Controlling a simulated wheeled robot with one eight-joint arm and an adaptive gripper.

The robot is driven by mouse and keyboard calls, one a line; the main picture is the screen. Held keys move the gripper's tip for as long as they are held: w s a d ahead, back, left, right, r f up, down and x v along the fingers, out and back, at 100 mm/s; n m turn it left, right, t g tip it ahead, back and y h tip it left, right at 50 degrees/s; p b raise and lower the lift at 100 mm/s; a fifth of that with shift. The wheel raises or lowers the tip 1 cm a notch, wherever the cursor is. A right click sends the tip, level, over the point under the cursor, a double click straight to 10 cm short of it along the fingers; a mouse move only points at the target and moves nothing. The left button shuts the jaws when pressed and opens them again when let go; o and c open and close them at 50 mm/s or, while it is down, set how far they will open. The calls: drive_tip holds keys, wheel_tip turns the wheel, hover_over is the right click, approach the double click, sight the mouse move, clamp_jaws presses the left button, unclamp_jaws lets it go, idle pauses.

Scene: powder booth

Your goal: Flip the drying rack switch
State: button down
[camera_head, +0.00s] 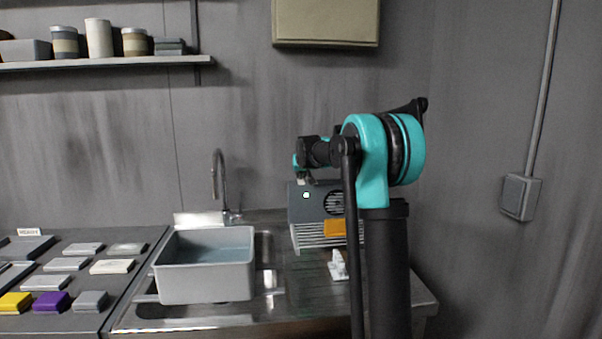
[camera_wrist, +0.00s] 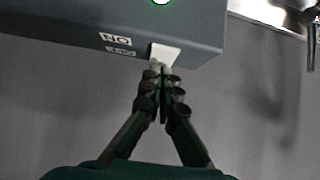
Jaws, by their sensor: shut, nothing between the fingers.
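The drying rack (camera_head: 302,212) is a dark grey box with a round fan grille, pale slats and an orange tag, standing on the counter right of the sink. In the wrist view its grey housing (camera_wrist: 60,22) fills the top. A white switch (camera_wrist: 165,54) sits at the housing's lower edge, beside upside-down ON and OFF labels (camera_wrist: 117,45). A round light (camera_wrist: 162,2) with a green glow is cut off at the top. My gripper (camera_wrist: 162,68) is shut and empty, its tips at the switch, seemingly touching it. In the head view my arm hides part of the rack.
A grey basin (camera_head: 205,283) sits at the sink, with a tap (camera_head: 218,178) behind it. A small white object (camera_head: 338,266) lies in front of the rack. A beige box (camera_head: 326,22) hangs on the wall above. Several flat blocks lie on the left counter.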

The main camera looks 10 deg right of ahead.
drive_tip(key=shift+w+f, duration=0.1)
drive_tip(key=shift+f, duration=0.15)
idle(0.4)
drive_tip(key=shift+w+r, duration=0.25)
drive_tip(key=shift+w, duration=0.55)
